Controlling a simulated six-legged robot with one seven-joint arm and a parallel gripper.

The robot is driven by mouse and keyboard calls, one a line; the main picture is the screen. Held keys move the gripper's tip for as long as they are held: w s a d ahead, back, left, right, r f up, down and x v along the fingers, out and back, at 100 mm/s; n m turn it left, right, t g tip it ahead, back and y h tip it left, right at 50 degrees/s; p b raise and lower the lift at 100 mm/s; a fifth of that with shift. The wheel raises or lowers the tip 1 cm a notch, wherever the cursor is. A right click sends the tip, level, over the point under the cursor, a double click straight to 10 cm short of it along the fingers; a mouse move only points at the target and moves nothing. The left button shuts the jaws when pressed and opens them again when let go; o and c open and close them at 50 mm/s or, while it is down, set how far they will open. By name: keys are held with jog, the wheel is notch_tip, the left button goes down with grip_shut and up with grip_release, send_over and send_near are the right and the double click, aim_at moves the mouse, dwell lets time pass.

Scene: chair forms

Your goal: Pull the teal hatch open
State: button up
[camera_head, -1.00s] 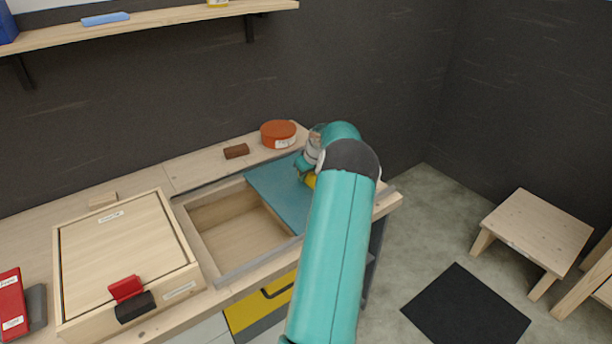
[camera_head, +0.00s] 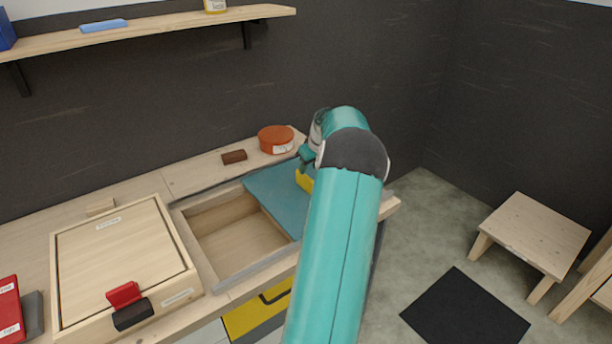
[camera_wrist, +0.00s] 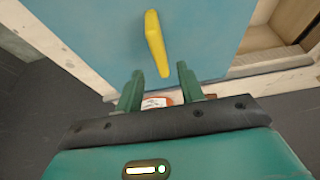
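The teal hatch (camera_head: 277,197) is a flat sliding panel on the bench. It covers the right part of a framed recess, and the left part (camera_head: 232,238) shows an open wooden compartment. Its yellow handle (camera_head: 304,181) is partly hidden by my arm in the head view; in the wrist view the whole yellow handle (camera_wrist: 156,43) shows on the teal panel (camera_wrist: 205,35). My gripper (camera_wrist: 159,82) is open, with nothing between its fingers. The handle lies beyond the fingertips, apart from them.
An orange round tin (camera_head: 276,139) and a brown block (camera_head: 234,157) sit behind the recess. A wooden lidded box (camera_head: 120,260) with a red clasp stands left. A shelf (camera_head: 150,29) hangs above. A stool (camera_head: 530,232) stands on the floor at right.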

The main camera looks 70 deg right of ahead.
jog(key=v, duration=0.5)
dwell(0.4)
